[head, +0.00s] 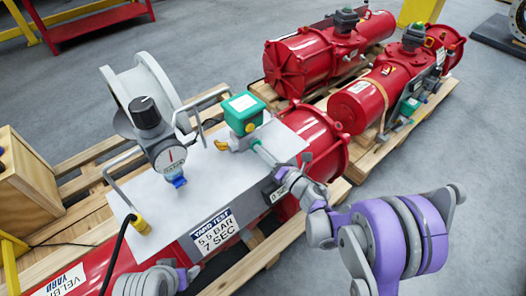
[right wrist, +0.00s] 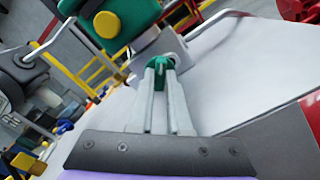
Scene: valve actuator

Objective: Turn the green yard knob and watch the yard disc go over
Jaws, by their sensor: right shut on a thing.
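The green yard knob (right wrist: 160,72) sits between the fingertips of my right gripper (right wrist: 160,66) in the right wrist view, on a grey block at the white plate's edge. In the head view my right gripper (head: 258,147) reaches in from the right; its tips end at the knob (head: 254,142), mostly hidden by them. It is shut on the knob. Just above stands a green box (head: 244,106) with a yellow-orange disc (head: 250,127) on its face; the disc also shows in the right wrist view (right wrist: 107,24). My left gripper's fingers do not show.
A pressure gauge (head: 170,156) with a black knob stands on the white plate (head: 196,203), between bent grey handles. A yellow-ended black cable (head: 137,224) rises at the left. More red actuators (head: 383,90) lie on pallets behind. Grey floor is open at right.

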